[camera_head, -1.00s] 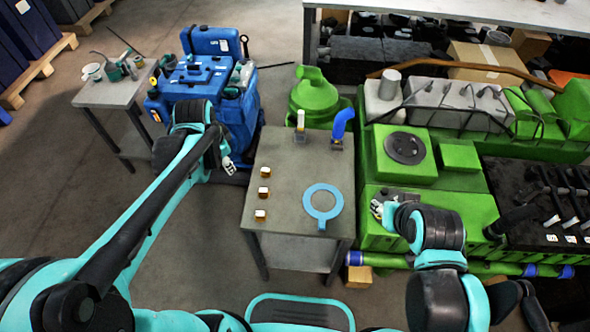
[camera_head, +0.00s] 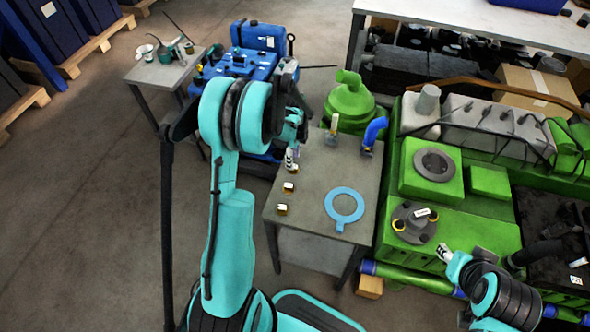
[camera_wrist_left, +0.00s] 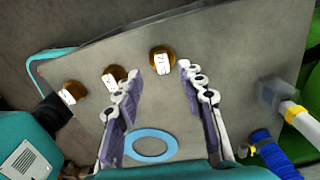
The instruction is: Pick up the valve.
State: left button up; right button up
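Three small brass-coloured pieces with white labels stand in a row on the grey table; I cannot tell which is the valve. The far piece (camera_wrist_left: 162,60) lies between my left fingertips in the left wrist view. The middle piece (camera_head: 289,187) and near piece (camera_head: 281,209) show in the head view. My left gripper (camera_head: 291,158) is over the table's left edge, partly hidden by its wrist. Its fingers (camera_wrist_left: 159,66) are spread in the wrist view, with no visible grip on the piece. My right gripper (camera_head: 446,254) is by the green engine, too small to read.
A blue ring (camera_head: 329,207) lies on the grey table (camera_head: 310,230). A blue elbow pipe (camera_head: 375,130) and a white-topped fitting (camera_head: 332,128) stand at its back. A round grey part with a label (camera_head: 414,226) sits on the green engine (camera_head: 462,233).

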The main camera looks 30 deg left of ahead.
pick_arm(q)
notch_tip(320, 180, down, 4)
jog(key=shift+w+f+b, duration=0.1)
jog(key=shift+w+b, duration=0.05)
jog(key=shift+b, duration=0.65)
jog(key=shift+c, duration=0.9)
grip_shut()
jog(key=shift+r+p, duration=0.4)
jog(key=shift+r, duration=0.3)
jog(key=r+p, duration=0.1)
jog(key=r, duration=0.1)
jog(key=d+r+p, duration=0.1)
jog(key=r, duration=0.1)
jog(key=shift+d, duration=0.1)
jog(key=d+r+p, duration=0.3)
jog(key=d+r, duration=0.3)
jog(key=d, duration=0.4)
jog(key=shift+s+d, duration=0.25)
jog(key=shift+s, duration=0.15)
